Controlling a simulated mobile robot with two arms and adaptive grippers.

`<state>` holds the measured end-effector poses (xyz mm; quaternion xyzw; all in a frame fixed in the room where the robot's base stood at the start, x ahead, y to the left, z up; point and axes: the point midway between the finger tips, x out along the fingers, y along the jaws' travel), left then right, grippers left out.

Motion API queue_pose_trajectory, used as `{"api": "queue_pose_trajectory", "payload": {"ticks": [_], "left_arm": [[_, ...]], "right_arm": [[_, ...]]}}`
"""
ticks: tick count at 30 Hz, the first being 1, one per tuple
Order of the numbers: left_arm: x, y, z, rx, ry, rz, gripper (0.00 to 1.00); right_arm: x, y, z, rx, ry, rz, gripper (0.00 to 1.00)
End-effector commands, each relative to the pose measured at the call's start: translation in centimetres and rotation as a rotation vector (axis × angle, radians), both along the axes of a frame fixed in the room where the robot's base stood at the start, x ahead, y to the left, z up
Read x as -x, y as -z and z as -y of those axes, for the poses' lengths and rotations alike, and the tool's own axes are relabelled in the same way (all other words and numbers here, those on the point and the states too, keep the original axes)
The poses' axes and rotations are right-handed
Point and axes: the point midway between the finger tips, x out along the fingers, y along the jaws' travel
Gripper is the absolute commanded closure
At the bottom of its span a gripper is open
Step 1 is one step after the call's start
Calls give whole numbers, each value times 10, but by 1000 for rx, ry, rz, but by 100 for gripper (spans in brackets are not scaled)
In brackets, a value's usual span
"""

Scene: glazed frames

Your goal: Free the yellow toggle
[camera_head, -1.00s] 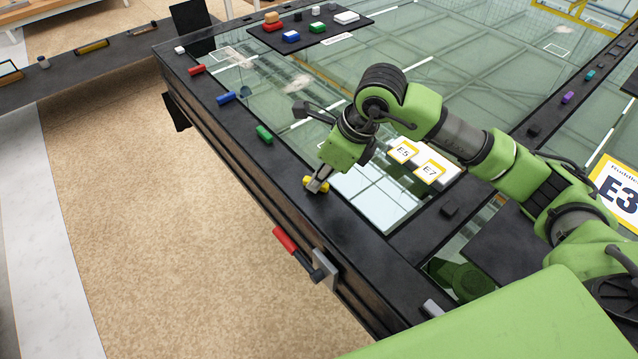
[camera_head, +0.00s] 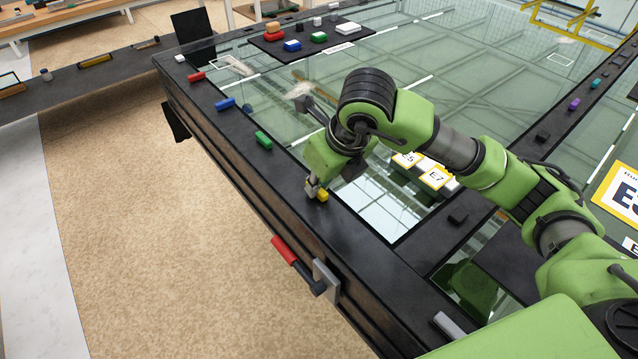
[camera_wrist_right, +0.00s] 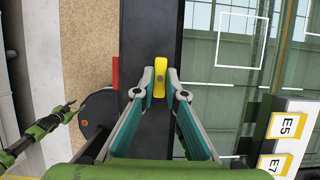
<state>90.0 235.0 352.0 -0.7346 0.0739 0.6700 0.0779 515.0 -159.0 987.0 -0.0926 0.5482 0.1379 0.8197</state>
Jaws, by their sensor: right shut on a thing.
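The yellow toggle (camera_head: 322,195) sits on the black rim of the glazed frame, in front of the glass. My right gripper (camera_head: 313,189) points down at it and is shut on it. In the right wrist view the toggle (camera_wrist_right: 160,75) stands between the fingertips of my right gripper (camera_wrist_right: 159,88), which touch its sides. The underside of the toggle is hidden. A green arm with a dark end, which looks like my left one (camera_wrist_right: 62,110), shows at the left of the wrist view, too small to read its jaws.
Green (camera_head: 264,140), blue (camera_head: 225,104) and red (camera_head: 196,76) toggles lie farther along the rim. A red-handled lever (camera_head: 284,250) sticks out from the frame's side. White blocks with E5 and E7 labels (camera_head: 432,178) stand on the glass, right of the gripper.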

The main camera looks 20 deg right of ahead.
Motion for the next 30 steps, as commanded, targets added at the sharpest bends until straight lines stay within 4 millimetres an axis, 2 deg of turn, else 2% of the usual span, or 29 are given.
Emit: {"api": "queue_pose_trajectory", "payload": {"ticks": [8, 9, 11, 23, 26, 30], "left_arm": [[0, 0, 0, 0, 0, 0, 60], [0, 0, 0, 0, 0, 0, 60], [0, 0, 0, 0, 0, 0, 60], [1, 0, -3, -3, 1, -1, 60], [1, 0, -2, -2, 0, -2, 60], [1, 0, -1, -1, 0, -1, 60]], "right_arm": [[-1, -1, 1, -1, 3, 2, 100], [-1, -1, 1, -1, 3, 2, 83], [-1, -1, 0, -1, 3, 2, 72], [1, -5, 1, -1, 1, 2, 72], [4, -16, 2, 0, 0, 4, 72], [14, -43, 6, -1, 1, 8, 72]]}}
